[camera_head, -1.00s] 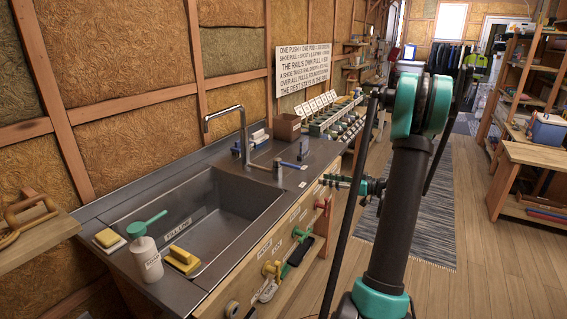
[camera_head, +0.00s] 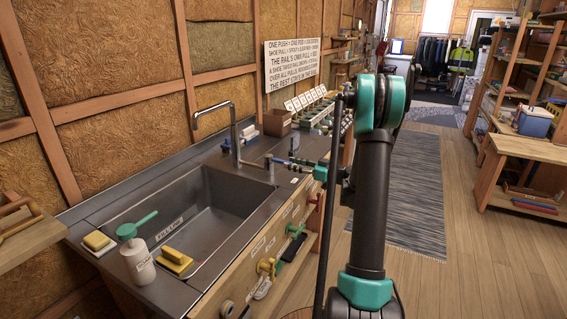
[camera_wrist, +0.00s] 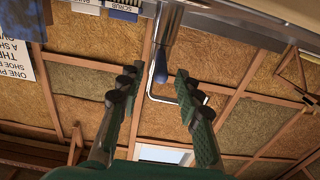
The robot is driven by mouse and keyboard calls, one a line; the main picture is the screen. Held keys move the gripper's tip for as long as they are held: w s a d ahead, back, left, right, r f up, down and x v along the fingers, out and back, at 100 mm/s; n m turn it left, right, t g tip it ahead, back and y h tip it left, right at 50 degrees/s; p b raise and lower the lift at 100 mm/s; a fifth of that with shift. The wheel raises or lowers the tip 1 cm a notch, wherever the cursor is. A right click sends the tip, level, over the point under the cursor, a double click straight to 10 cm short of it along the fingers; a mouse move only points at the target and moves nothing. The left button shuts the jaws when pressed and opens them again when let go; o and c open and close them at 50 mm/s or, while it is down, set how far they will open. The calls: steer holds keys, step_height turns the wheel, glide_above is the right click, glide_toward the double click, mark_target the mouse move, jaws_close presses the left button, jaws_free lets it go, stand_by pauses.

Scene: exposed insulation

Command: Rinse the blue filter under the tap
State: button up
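The tap (camera_head: 236,140) is a grey pipe with a bent spout, standing at the back corner of the grey sink (camera_head: 200,262). A blue-handled lever (camera_head: 283,162) sticks out to its right. My gripper (camera_head: 306,169) is by the lever's right end, partly hidden by my arm. In the wrist view, my gripper (camera_wrist: 158,80) is open, with a dark blue rounded end (camera_wrist: 160,72), seemingly the lever handle, between or just beyond its fingertips. Contact cannot be told. The tap also shows there (camera_wrist: 168,30). I cannot make out a blue filter for certain.
A green-topped bottle (camera_head: 138,262) and yellow sponges (camera_head: 176,262) sit by the sink's near edge. A brown box (camera_head: 277,122) and a blue-and-white item (camera_head: 249,134) stand behind the tap. Colored handles (camera_head: 268,266) jut from the counter front.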

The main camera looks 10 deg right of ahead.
mark_target(273, 159)
steer(key=shift+x, duration=2.3)
jaws_close()
